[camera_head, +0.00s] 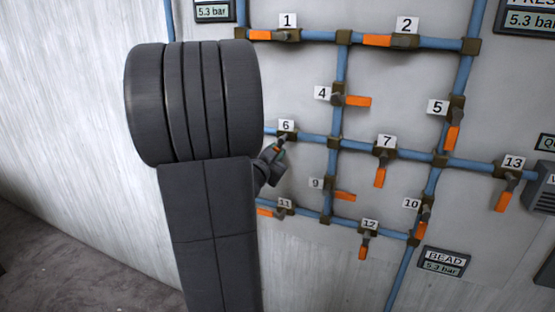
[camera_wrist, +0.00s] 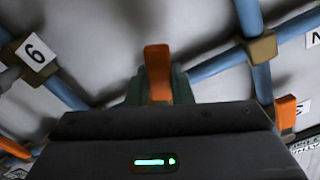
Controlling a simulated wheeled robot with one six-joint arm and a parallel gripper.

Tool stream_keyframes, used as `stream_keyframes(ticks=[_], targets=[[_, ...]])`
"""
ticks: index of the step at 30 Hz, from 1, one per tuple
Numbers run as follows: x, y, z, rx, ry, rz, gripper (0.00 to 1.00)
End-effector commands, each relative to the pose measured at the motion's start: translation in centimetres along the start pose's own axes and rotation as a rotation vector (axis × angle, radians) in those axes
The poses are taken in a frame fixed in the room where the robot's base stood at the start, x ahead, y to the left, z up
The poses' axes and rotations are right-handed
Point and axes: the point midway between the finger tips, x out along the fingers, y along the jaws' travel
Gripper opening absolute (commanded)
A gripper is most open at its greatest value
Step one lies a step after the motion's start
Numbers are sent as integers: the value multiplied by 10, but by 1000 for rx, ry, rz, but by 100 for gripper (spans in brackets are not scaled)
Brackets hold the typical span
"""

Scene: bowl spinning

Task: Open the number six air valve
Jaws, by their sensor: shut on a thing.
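The number six label (camera_head: 286,126) is on the wall pipework, just right of my arm. In the head view, my gripper (camera_head: 279,151) is just below label six, at the valve. Only a small orange bit of the handle (camera_head: 277,149) shows there. The handle seems to slant down from the blue pipe; its exact angle is hard to tell.
Valve seven's handle (camera_head: 380,177) hangs down to the right. Valve nine's handle (camera_head: 345,196) and valve eleven's handle (camera_head: 266,212) are below my gripper. Blue pipes (camera_head: 312,137) run close around it. My arm hides the wall at left.

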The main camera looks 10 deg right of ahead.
Motion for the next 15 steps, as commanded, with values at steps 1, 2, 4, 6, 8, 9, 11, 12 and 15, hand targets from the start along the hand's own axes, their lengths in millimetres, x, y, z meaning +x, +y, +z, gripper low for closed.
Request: stream_keyframes(ticks=[1, 2, 4, 6, 8, 9, 11, 12, 15], targets=[[0, 0, 1, 21, 1, 0, 0], [0, -1, 1, 32, 1, 0, 0], [0, -2, 1, 51, 1, 1, 0], [0, -2, 0, 66, 0, 1, 0], [0, -3, 0, 75, 0, 0, 0], [0, -3, 0, 78, 0, 0, 0], [0, -3, 0, 81, 0, 0, 0], [0, -4, 0, 82, 0, 0, 0], [0, -4, 0, 82, 0, 0, 0]])
